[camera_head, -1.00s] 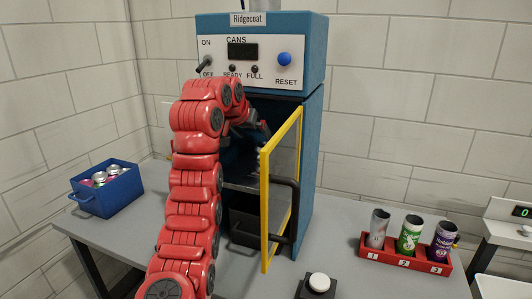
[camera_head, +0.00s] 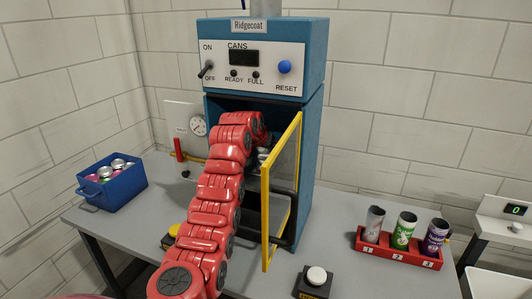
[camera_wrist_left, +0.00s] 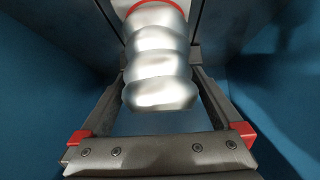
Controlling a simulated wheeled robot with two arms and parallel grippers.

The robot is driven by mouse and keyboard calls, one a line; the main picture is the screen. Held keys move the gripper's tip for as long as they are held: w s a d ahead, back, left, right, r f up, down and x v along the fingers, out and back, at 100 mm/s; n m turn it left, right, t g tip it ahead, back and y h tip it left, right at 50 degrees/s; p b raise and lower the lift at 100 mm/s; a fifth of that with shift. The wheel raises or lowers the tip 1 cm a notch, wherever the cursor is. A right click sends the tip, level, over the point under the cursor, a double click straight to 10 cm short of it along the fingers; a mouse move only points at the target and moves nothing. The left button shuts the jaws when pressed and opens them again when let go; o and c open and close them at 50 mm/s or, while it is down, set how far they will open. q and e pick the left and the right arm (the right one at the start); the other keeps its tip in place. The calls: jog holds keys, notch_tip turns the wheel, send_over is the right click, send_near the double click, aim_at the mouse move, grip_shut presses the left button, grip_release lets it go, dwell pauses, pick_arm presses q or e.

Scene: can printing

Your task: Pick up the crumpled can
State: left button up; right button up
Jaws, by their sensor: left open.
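The crumpled can (camera_wrist_left: 158,65) is bare silver with bulging rings and a red band at its far end. It is inside the blue Ridgecoat machine (camera_head: 312,150). My left gripper (camera_wrist_left: 160,85) is open, with one finger on each side of the can in the left wrist view. I cannot tell whether either finger touches it. In the head view my left arm reaches into the machine's open front, and the can is hidden there. My right gripper is not in view.
The machine's yellow-framed door (camera_head: 267,215) stands open, close to the right of my left arm. A blue bin of cans (camera_head: 118,190) is at left. A red rack (camera_head: 398,254) holds three cans at right. A black button box (camera_head: 314,284) sits in front. A gauge (camera_head: 198,125) stands behind the arm.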

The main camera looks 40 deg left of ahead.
pick_arm(q)
jog(key=shift+f, duration=0.15)
jog(key=c, duration=1.3)
